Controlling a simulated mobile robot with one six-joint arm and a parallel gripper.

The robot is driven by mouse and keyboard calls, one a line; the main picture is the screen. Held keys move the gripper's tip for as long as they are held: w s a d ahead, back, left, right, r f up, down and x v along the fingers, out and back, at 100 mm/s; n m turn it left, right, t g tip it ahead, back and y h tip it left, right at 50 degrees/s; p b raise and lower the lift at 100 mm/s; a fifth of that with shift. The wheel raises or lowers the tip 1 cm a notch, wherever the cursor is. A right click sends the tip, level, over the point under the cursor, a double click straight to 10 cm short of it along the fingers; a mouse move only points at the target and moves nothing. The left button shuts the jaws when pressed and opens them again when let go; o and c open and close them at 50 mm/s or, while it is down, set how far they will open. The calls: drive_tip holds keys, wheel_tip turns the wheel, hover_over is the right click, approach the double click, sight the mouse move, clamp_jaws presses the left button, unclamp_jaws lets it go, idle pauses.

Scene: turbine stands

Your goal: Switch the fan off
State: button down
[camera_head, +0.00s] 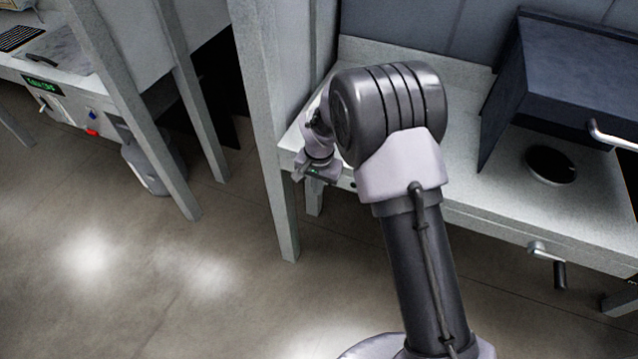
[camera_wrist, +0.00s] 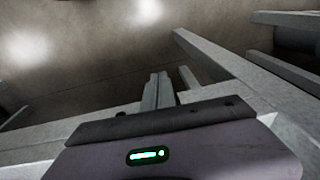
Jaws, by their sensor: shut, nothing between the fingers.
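No fan can be made out in either view. My gripper (camera_head: 298,174) is at the front left edge of the middle stand (camera_head: 462,208), at the end of my arm, and looks small. In the wrist view my gripper (camera_wrist: 158,84) shows its two fingers together, shut and empty, pointing out past the pale edge of a stand. A small dark knob (camera_wrist: 120,114) shows just left of the fingers; I cannot tell what it works. My arm hides much of the middle stand's left part and front in the head view.
A dark hood (camera_head: 560,85) with a metal handle stands on the right, by a round black disc (camera_head: 551,165). A crank handle (camera_head: 559,274) sticks out in front. A left stand has a green display (camera_head: 42,85) and a red button (camera_head: 92,132). Upright posts stand between; floor in front is clear.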

drive_tip(key=shift+r+p, duration=0.5)
drive_tip(key=shift+r, duration=0.35)
